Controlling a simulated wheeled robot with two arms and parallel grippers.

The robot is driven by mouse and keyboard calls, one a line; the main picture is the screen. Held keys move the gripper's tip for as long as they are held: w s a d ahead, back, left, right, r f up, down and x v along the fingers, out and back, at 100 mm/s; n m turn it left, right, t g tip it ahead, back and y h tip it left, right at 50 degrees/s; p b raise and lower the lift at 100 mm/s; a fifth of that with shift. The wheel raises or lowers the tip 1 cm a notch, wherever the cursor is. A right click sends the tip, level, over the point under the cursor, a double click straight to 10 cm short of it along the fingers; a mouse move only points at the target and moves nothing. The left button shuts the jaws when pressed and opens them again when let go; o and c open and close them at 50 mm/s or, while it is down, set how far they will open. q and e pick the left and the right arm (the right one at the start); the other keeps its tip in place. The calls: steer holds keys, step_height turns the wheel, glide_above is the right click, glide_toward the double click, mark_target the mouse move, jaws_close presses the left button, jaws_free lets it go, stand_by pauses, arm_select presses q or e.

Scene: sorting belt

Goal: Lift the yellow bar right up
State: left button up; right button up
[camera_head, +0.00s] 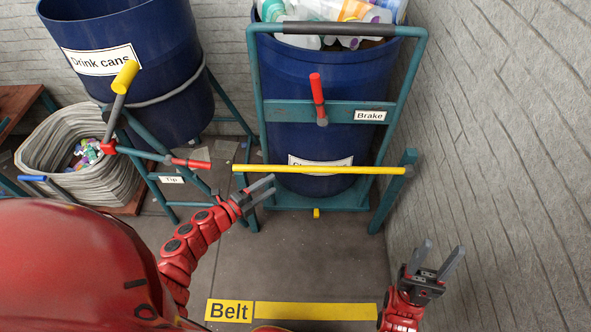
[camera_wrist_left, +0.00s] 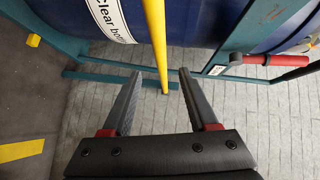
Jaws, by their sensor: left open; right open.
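The yellow bar (camera_head: 310,169) lies level across the front of the right blue bin, near the bin's lower part. Its right end meets a teal post (camera_head: 394,190). In the left wrist view the bar (camera_wrist_left: 156,40) runs down from the top, and its free end shows between my finger tips in the picture. My left gripper (camera_head: 266,190) is open and empty, just below the bar's left end in the head view. It also shows open in the left wrist view (camera_wrist_left: 158,80). My right gripper (camera_head: 437,257) is open and empty near the right wall, away from the bar.
The right blue bin (camera_head: 290,85), full of bottles, stands in a teal frame with a red-handled brake lever (camera_head: 318,95). A tilted drink cans bin (camera_head: 150,110) stands left, with a red-handled tip lever (camera_head: 188,163). A stone wall (camera_head: 500,130) bounds the right. The middle floor (camera_head: 310,250) is clear.

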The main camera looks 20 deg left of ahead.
mark_target(295, 170)
arm_select(q)
steer(key=x, duration=1.1)
steer(key=shift+w+d, duration=0.25)
steer(key=shift+w, duration=0.1)
jaws_close()
steer(key=shift+f, duration=0.1)
stand_by(0.6)
